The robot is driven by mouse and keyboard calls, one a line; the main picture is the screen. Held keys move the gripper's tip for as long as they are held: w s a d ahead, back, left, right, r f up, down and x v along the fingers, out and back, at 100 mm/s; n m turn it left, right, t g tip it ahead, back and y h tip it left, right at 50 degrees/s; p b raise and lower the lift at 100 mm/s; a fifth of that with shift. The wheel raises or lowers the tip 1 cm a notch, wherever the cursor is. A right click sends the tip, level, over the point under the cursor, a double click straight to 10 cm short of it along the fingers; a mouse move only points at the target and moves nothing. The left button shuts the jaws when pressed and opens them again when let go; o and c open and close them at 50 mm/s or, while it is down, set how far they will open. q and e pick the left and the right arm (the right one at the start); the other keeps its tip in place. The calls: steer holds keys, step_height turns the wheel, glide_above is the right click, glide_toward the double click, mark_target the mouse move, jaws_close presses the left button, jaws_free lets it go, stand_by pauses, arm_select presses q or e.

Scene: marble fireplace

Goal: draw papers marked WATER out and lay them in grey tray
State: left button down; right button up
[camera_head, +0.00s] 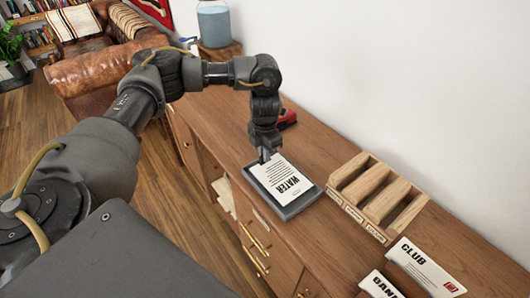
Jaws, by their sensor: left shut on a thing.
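A white paper marked WATER (284,184) lies over the grey tray (303,208) on the wooden cabinet top. My left gripper (265,158) points down at the paper's far left edge and is shut on it. The fingertips are small here, and the tray's far left corner is partly hidden by the gripper. Papers marked CLUB (424,264) and BANK (379,286) show at the lower right; the BANK paper is cut off by the frame. My right gripper is out of view.
A wooden rack (377,193) with slots and small labels stands right of the tray, near the white wall. A red object (287,118) lies behind my left gripper. A blue jar (213,25) stands at the far end. Bare wood lies between tray and rack.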

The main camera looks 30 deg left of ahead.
arm_select(q)
steer(key=shift+f, duration=0.65)
steer(key=c, duration=1.4)
jaws_free()
steer(key=shift+c, duration=0.2)
steer(key=shift+r, duration=0.1)
steer(key=shift+r+p, duration=0.35)
steer(key=shift+r, duration=0.15)
step_height(320, 180, up, 7)
steer(key=p, duration=0.6)
steer(key=shift+p, duration=0.35)
